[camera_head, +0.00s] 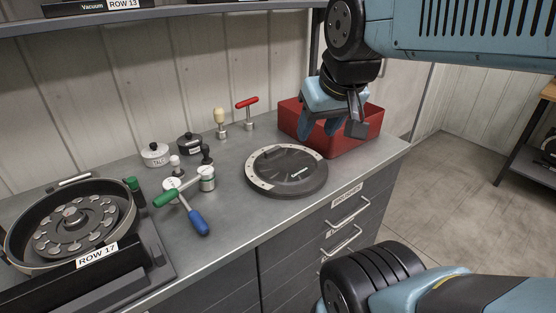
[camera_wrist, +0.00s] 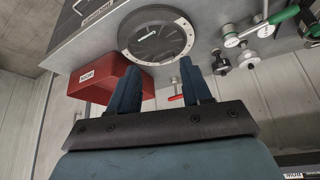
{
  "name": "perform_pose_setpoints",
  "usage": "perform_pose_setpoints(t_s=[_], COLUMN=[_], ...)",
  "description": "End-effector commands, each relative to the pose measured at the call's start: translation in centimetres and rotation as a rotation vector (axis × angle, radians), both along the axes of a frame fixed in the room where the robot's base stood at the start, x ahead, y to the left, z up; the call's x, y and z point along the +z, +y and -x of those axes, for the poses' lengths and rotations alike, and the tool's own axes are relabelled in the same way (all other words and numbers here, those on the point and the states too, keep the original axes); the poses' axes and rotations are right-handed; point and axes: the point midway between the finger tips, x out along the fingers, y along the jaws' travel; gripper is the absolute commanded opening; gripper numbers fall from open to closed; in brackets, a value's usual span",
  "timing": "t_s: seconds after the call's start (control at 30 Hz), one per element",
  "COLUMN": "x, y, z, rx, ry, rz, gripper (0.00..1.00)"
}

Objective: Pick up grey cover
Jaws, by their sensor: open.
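The grey cover (camera_head: 287,171) is a dark grey round disc with a lighter rim band. It lies flat on the metal counter (camera_head: 226,205) in the head view, left of and in front of the red bin. It also shows at the top of the wrist view (camera_wrist: 157,38). My gripper (camera_head: 322,130) is open and empty, in the air above the red bin, up and to the right of the cover. In the wrist view its two blue fingers (camera_wrist: 161,84) are apart and the cover lies beyond their tips, not touched.
A red bin (camera_head: 367,141) stands at the counter's right end. The open seed meter (camera_head: 73,218) sits at left. Green- and blue-handled tools (camera_head: 186,195), two small lidded pots (camera_head: 155,154) and a red T-handle (camera_head: 247,105) stand between. A shelf (camera_head: 170,16) runs overhead.

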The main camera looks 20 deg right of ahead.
Motion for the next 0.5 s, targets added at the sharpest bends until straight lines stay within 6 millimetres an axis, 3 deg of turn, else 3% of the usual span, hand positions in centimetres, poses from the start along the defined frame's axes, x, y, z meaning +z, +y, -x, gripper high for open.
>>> perform_pose_setpoints(t_s=[0.23, 0.5], x=[0.2, -0.3], y=[0.3, 0.5], z=[-2.5, -8.8], rx=[-0.108, -0.393], ry=[0.050, 0.139], rz=[-0.033, -0.079], gripper=[0.49, 0.49])
